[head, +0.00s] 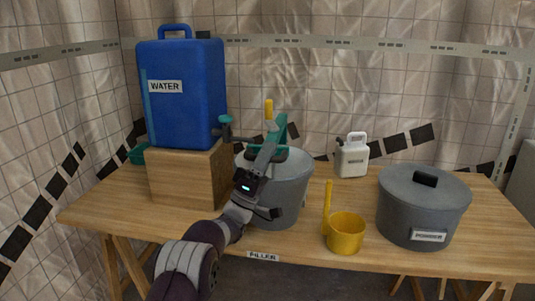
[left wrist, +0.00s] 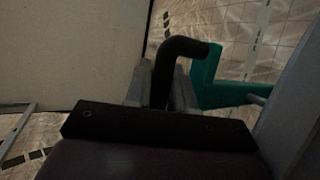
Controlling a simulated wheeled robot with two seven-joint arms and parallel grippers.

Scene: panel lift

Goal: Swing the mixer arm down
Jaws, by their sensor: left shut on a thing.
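The mixer arm (head: 282,127) is a teal bar that stands up at a slant over the grey bucket (head: 290,190). Its teal part also shows in the left wrist view (left wrist: 222,93), to the right of the fingers. My left gripper (head: 268,144) is at the mixer above the bucket's rim. In the left wrist view the gripper (left wrist: 161,88) is shut on a black bent handle (left wrist: 185,47) beside the teal part. My own gripper and wrist hide part of the mixer and the bucket's front. My right gripper is not in view.
A blue water jug (head: 185,95) stands on a wooden block (head: 185,175) at left, its tap near my gripper. A yellow scoop (head: 345,235), a white jug (head: 352,157) and a lidded grey powder pot (head: 422,205) stand at right on the wooden table (head: 110,205).

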